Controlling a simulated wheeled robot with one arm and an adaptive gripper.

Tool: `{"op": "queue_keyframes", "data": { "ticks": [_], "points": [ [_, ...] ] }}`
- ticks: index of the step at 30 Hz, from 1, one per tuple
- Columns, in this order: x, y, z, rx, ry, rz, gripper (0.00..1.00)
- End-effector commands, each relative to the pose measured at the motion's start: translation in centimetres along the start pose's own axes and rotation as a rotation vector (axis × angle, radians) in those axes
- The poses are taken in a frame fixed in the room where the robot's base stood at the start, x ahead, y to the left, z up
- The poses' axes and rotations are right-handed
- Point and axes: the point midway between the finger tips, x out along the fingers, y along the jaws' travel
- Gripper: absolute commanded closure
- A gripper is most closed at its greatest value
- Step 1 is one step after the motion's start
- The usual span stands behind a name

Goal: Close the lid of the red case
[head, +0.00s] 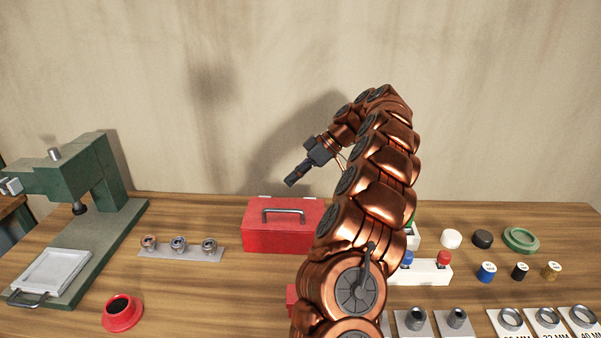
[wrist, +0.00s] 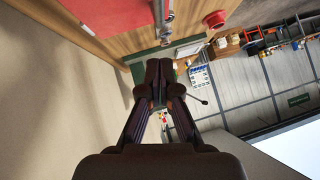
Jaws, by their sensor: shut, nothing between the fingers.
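The red case (head: 284,240) stands on the wooden bench near the wall, left of my arm. Its lid, with a grey handle (head: 283,212) on top, lies flat and looks shut; I see no gap along the front. My arm hides the case's right end. My gripper (head: 290,182) is shut and empty, in the air above the rear of the case, pointing down to the left and apart from it. In the wrist view, the fingertips (wrist: 158,64) are together, and a red surface, likely the case (wrist: 115,12), shows at the top.
A green press (head: 100,185) stands at the left. A strip with metal rings (head: 180,252) and a red flanged cup (head: 122,312) lie left of the case. White blocks, spools (head: 520,271) and caps (head: 451,238) stand at the right. The wall is close behind.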

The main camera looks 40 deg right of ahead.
Motion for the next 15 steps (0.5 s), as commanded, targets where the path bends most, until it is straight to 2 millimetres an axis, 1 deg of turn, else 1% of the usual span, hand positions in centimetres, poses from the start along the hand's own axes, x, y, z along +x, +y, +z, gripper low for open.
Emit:
{"op": "queue_keyframes", "data": {
  "ticks": [7,15],
  "points": [
    [2.0,-0.2,-0.1,0.0,0.0,-0.004,1.0],
    [3.5,-0.2,1.6,0.004,0.001,-0.004,1.0]
  ]
}}
